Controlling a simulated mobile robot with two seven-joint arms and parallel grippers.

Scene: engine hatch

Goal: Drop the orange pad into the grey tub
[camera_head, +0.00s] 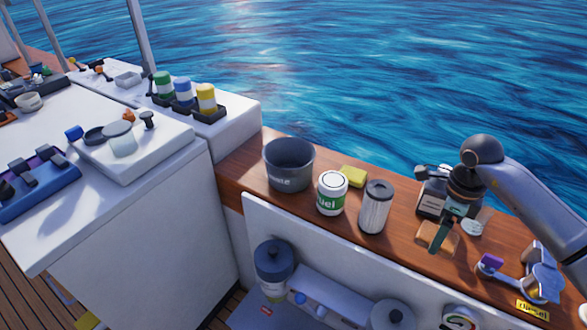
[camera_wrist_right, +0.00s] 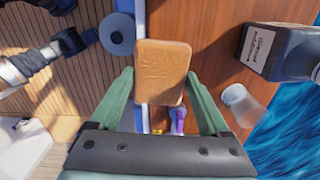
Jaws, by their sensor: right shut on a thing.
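The orange pad (camera_head: 428,236) is at the right part of the wooden ledge, under my right gripper (camera_head: 440,241). In the right wrist view the pad (camera_wrist_right: 163,72) is a flat tan-orange block between the two green fingertips (camera_wrist_right: 160,76), and the gripper is shut on it. I cannot tell whether the pad touches the wood. The grey tub (camera_head: 289,180) stands upright on the ledge to the left, its mouth facing up. Its floor is hard to see. My left gripper is not in view.
Between pad and tub stand a cylindrical filter (camera_head: 374,210), a white jar with a green label (camera_head: 332,195) and a yellow sponge (camera_head: 354,177). A dark bottle (camera_head: 431,200) stands behind the pad. A purple-handled item (camera_head: 491,262) lies to its right. Water lies beyond the ledge.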

